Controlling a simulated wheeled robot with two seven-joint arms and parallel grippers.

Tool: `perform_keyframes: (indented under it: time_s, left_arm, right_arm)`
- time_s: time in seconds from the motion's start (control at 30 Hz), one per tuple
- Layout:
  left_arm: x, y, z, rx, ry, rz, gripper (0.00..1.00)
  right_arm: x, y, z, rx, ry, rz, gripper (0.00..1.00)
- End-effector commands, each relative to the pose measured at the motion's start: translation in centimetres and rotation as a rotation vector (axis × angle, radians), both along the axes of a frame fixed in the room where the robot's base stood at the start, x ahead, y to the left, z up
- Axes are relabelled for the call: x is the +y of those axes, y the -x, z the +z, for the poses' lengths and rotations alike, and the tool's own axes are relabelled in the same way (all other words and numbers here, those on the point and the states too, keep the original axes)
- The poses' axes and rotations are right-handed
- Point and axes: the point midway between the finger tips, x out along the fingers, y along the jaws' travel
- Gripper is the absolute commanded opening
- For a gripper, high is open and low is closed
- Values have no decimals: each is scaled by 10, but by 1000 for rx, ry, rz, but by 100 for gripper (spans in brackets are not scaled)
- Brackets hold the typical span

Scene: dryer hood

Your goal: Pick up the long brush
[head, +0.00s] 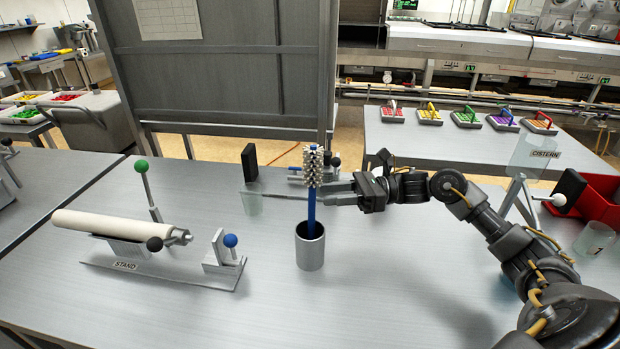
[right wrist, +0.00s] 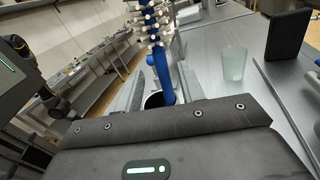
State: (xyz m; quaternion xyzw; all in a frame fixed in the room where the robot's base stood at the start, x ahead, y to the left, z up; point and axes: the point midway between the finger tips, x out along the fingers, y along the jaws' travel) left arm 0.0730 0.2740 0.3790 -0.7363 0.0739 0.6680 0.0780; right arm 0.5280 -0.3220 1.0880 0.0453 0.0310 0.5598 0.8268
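The long brush has a blue handle (head: 311,213) and a pale bristled head (head: 313,166). It stands upright in a grey metal cup (head: 310,252) on the table. My right gripper (head: 326,190) reaches in level from the right at the upper handle, just below the bristles. In the right wrist view the blue handle (right wrist: 159,72) shows between the two fingers, with gaps beside it, so the gripper looks open around it. The cup's dark mouth (right wrist: 154,100) shows below the handle. My left gripper is not in view.
A stand (head: 126,264) with a white roller (head: 118,226) and ball-topped levers is at the left. A frosted glass (head: 252,203) and a black block (head: 249,162) are behind the cup. A red bin (head: 597,204) is at the right. The table front is clear.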

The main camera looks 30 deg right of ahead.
Motion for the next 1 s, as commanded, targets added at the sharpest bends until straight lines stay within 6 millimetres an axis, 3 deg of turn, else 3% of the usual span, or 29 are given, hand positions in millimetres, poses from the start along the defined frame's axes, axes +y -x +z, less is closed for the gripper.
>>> perform_keyframes:
  time_s: [0.17,0.43,0.8,1.0]
  left_arm:
    - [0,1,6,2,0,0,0]
    - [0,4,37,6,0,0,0]
    - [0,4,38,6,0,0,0]
    - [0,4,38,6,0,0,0]
  right_arm:
    - [4,-2,2,0,-1,-1,39]
    - [38,-18,1,0,-3,-1,39]
    - [48,-21,-5,0,0,-2,39]
    - [48,-21,-5,-1,0,-1,13]
